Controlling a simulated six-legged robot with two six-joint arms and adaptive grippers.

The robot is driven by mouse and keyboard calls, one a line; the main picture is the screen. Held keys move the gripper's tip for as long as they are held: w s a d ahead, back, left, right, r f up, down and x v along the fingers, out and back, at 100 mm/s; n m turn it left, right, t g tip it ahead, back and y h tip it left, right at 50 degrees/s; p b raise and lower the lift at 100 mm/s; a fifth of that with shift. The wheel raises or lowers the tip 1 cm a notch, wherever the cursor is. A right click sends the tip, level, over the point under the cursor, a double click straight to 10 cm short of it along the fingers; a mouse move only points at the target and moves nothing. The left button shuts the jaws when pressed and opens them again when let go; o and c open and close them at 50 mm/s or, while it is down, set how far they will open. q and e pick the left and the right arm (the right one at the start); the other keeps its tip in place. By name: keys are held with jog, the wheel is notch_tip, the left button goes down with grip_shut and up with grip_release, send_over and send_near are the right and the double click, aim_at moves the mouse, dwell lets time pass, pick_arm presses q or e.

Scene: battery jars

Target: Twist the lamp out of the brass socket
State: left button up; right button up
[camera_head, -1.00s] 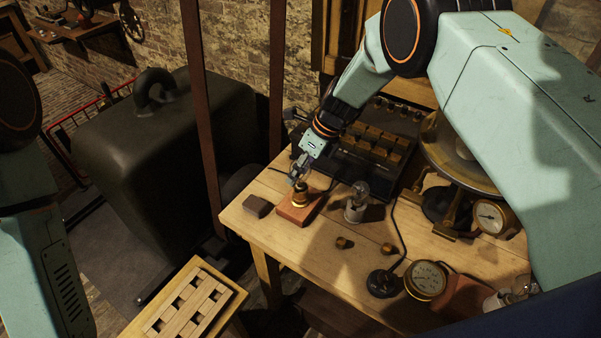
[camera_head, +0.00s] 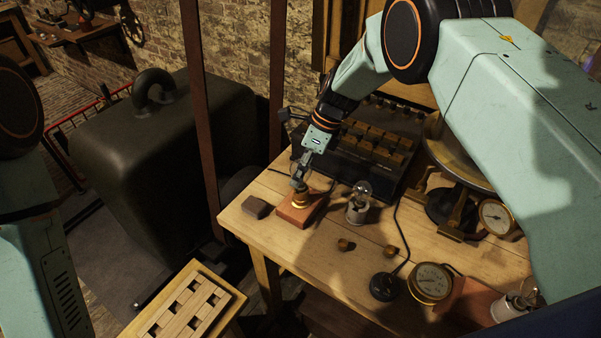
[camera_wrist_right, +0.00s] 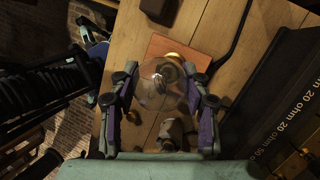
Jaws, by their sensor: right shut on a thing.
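The brass socket (camera_head: 301,200) stands on a reddish wooden block (camera_head: 289,214) near the table's left corner; the block also shows in the right wrist view (camera_wrist_right: 158,46). My right gripper (camera_head: 299,182) is shut on the clear glass lamp (camera_wrist_right: 158,84), its fingers on either side of the bulb. The lamp is right above the socket. The fingers and glass hide the joint, so I cannot tell how far the lamp sits in it. My left arm shows at the left edge, but its gripper is outside the view.
A black resistance box (camera_head: 345,158) stands behind. Two small brass pieces, a gauge (camera_head: 430,283) and a cable lie toward the front right.

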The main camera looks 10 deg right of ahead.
jog(key=shift+f+n+g+b, duration=0.1)
jog(key=shift+n+g+b, duration=0.4)
jog(key=shift+n+b, duration=0.75)
jog(key=shift+n, duration=0.45)
jog(key=shift+s, duration=0.1)
jog(key=shift+n+g+h+b, duration=0.4)
jog(key=shift+n+g+b, duration=0.1)
jog(key=shift+n+b, duration=0.4)
jog(key=shift+n+g+h+b, duration=0.4)
jog(key=shift+n+g+b, duration=0.1)
jog(key=shift+n+b, duration=1.2)
jog(key=shift+r+p, duration=1.15)
jog(key=shift+r, duration=0.2)
jog(key=shift+r+p, duration=1.95)
jog(key=shift+r, duration=0.55)
